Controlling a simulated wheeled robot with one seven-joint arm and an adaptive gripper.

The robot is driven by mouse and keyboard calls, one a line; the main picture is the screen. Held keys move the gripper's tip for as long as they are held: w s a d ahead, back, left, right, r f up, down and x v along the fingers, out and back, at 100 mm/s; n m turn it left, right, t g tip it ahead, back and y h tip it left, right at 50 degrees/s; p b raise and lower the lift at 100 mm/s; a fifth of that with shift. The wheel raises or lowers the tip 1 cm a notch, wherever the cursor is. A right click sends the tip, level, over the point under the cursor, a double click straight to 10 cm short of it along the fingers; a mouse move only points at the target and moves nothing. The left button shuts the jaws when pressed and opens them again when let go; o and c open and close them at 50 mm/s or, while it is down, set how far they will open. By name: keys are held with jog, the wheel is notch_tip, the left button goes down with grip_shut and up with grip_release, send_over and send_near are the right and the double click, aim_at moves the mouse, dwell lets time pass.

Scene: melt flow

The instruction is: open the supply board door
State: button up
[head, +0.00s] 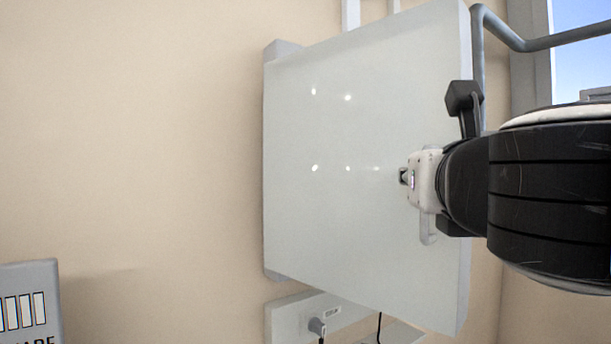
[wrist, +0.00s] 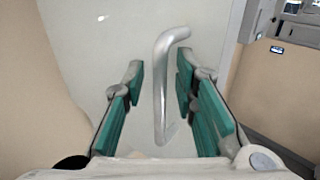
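The supply board door (head: 350,220) is a large pale panel on the wall in the head view. Its right side looks taller and nearer than its left, so it appears angled out from the wall; how far it is ajar I cannot tell. A grey bar handle (head: 428,232) shows near its right edge, partly hidden by my gripper (head: 404,177). In the wrist view the handle (wrist: 161,95) runs between the two green-padded fingers of my gripper (wrist: 159,85). The fingers are open, with a gap on each side of the handle.
A grey pipe (head: 478,60) and a window (head: 580,50) are to the right of the board. A socket panel (head: 290,318) with a plug and cables is below it. A grey labelled box (head: 28,285) is at lower left. The wall left of the board is bare.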

jog(key=shift+s, duration=0.1)
jog(key=s+a, duration=0.2)
jog(key=s, duration=0.9)
jog(key=shift+s+a, duration=0.15)
jog(key=shift+s, duration=0.2)
jog(key=shift+c, duration=0.5)
